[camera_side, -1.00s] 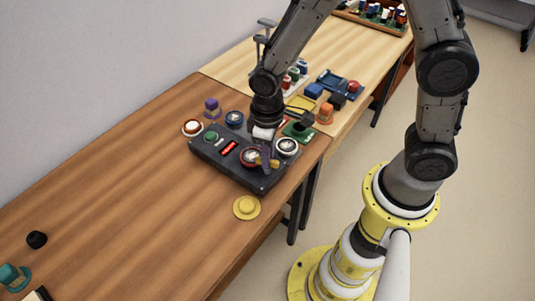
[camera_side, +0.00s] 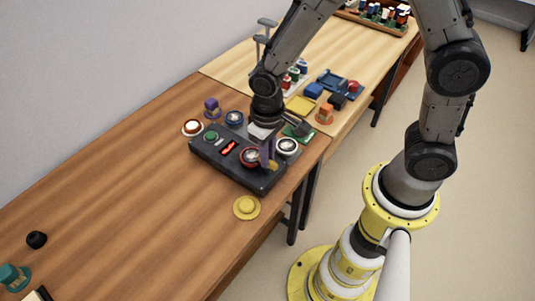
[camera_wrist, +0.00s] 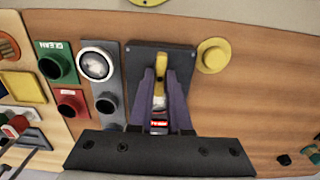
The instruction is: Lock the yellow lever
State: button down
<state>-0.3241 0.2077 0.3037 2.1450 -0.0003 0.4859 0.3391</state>
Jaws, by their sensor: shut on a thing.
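The yellow lever (camera_wrist: 160,66) stands on a dark panel (camera_wrist: 181,58) in the wrist view. My gripper (camera_wrist: 160,78) has its two purple fingers on either side of the lever and is shut on it. In the side view, my gripper (camera_side: 267,156) reaches down to the near right part of a black control box (camera_side: 235,171). Only a small yellow piece of the lever (camera_side: 272,165) shows there beside the fingers. The fingers hide the rest of it, and I cannot tell its locked state.
A yellow round knob (camera_side: 246,207) sits near the table's front edge. Several coloured parts crowd the far table. The left of the brown table is mostly clear.

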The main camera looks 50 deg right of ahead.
jog(key=shift+r, duration=0.1)
jog(key=c, duration=0.9)
grip_release()
jog(key=shift+o, duration=0.2)
notch_tip(320, 180, up, 14)
jog(key=s+d+r+m+t, duration=0.1)
jog(key=d+r+t, duration=0.1)
jog(key=d+r, duration=0.25)
jog(key=s+d+r+n+t, duration=0.1)
jog(key=s+d, duration=0.4)
jog(key=s, duration=0.7)
jog(key=shift+s+d+r+t, duration=0.25)
jog(key=shift+r+t, duration=0.3)
jog(key=shift+t, duration=0.75)
